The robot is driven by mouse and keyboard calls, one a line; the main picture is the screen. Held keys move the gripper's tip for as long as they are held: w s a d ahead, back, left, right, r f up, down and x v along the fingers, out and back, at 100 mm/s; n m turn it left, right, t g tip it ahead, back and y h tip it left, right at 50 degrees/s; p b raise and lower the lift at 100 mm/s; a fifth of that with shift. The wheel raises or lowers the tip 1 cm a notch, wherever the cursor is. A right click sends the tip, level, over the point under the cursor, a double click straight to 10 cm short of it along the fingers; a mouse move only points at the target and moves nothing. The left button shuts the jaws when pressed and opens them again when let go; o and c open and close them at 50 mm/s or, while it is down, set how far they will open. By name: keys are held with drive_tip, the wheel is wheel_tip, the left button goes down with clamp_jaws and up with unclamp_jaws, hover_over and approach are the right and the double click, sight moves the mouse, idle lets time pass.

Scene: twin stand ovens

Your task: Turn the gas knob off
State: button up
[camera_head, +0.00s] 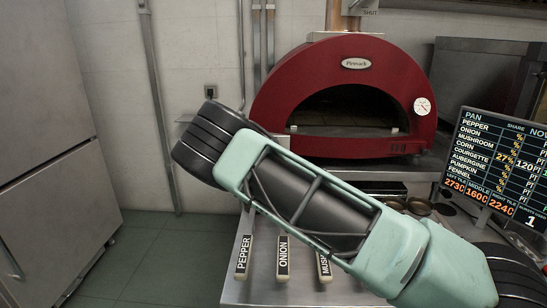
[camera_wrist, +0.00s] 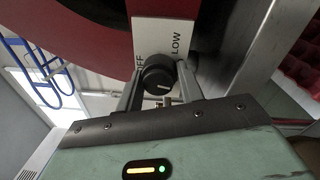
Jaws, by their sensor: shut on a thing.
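The gas knob (camera_wrist: 158,76) is a black round knob with a pale pointer line, in the upper middle of the wrist view. It sits on a white label plate (camera_wrist: 152,32) marked "OFF" and "LOW". The pointer line lies roughly level in the picture, towards the right. My gripper (camera_wrist: 160,84) has a finger on each side of the knob and is shut on it. In the head view the knob and my fingertips are hidden; only my arm shows, crossing in front of the red oven (camera_head: 283,96).
A steel counter (camera_head: 232,290) holds wooden labelled handles, including PEPPER (camera_head: 243,257) and ONION (camera_head: 283,257). A lit menu screen (camera_head: 495,165) stands at right. A steel cabinet (camera_head: 40,150) is at left, with open floor (camera_head: 125,255) beside it. A blue wire rack (camera_wrist: 40,72) shows in the wrist view.

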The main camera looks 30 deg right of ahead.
drive_tip(key=m+b, duration=0.2)
drive_tip(key=m, duration=0.3)
drive_tip(key=shift+f+h, duration=0.15)
drive_tip(key=shift+h, duration=0.25)
drive_tip(key=m+b, duration=0.3)
drive_tip(key=m, duration=0.1)
drive_tip(key=shift+m+g, duration=0.3)
drive_tip(key=shift+m, duration=0.1)
drive_tip(key=m+b, duration=0.2)
drive_tip(key=m, duration=0.3)
drive_tip(key=shift+h, duration=0.3)
drive_tip(key=m+b, duration=0.2)
drive_tip(key=m, duration=0.2)
drive_tip(key=shift+m+g+b, duration=0.3)
drive_tip(key=shift+b, duration=0.1)
drive_tip(key=m+b, duration=0.2)
drive_tip(key=m, duration=0.1)
drive_tip(key=shift+m, duration=0.4)
drive_tip(key=m+b, duration=0.3)
drive_tip(key=m, duration=0.1)
drive_tip(key=shift+g+b, duration=0.3)
drive_tip(key=shift+b, duration=0.1)
drive_tip(key=m+b, duration=0.3)
drive_tip(key=m, duration=0.1)
drive_tip(key=shift+m+b, duration=0.3)
drive_tip(key=shift+b, duration=0.05)
drive_tip(key=shift+m+y+b, duration=0.5)
drive_tip(key=shift+m+b, duration=0.6)
drive_tip(key=shift+m, duration=0.3)
drive_tip(key=shift+r, duration=0.2)
